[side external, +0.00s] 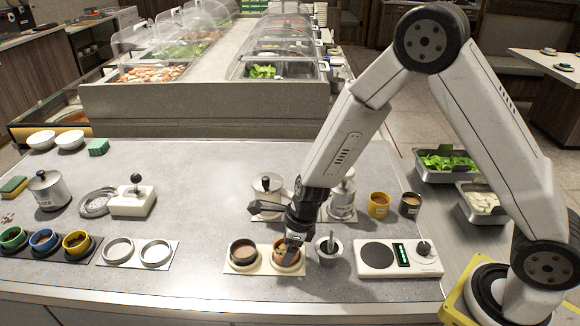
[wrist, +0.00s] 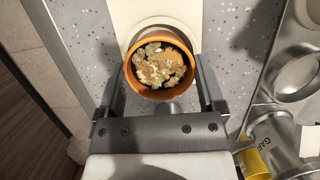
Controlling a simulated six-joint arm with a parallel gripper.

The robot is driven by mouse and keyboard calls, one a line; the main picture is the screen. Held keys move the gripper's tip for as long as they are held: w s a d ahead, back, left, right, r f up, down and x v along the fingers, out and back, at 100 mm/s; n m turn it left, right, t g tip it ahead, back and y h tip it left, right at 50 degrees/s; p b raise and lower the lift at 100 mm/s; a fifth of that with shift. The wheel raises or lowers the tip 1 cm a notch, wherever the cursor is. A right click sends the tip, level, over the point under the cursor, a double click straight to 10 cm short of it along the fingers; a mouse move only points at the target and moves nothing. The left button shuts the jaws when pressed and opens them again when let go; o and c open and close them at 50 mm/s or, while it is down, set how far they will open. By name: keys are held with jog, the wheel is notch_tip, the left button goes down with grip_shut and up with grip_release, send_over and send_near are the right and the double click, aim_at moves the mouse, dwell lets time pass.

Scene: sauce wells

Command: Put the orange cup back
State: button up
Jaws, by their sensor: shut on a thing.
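The orange cup (wrist: 137,81) is between the two fingers of my gripper (wrist: 160,88) in the wrist view, filled with a crumbly brown and green mix. My gripper is shut on its sides. In the side external view the orange cup (side external: 280,262) is at the right end of a cream two-place holder (side external: 264,268), with my gripper (side external: 291,256) pointing down at it. I cannot tell whether it rests in the well or is held just above.
A small steel pot with a spoon (side external: 328,251) stands close right of my gripper, then a scale (side external: 376,256). Lidded steel pots (side external: 341,198) stand behind. At left are a holder with two empty rings (side external: 136,262) and green, blue and yellow cups (side external: 76,243). The counter's middle is clear.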

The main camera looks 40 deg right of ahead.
jog(key=shift+f, duration=0.35)
dwell(0.5)
jog(key=o, duration=1.2)
jog(key=shift+c, duration=0.2)
jog(key=shift+r, duration=0.1)
notch_tip(320, 180, up, 8)
jog(key=s+d+r+n+h, duration=0.1)
jog(key=s+d+n, duration=0.4)
jog(key=n, duration=0.8)
jog(key=s+d+r+n+h, duration=0.1)
jog(key=s+d+r+n, duration=0.2)
jog(key=n, duration=1.1)
jog(key=s+d, duration=0.2)
jog(key=s, duration=0.2)
jog(key=shift+s+d+r, duration=0.15)
jog(key=shift+r, duration=0.15)
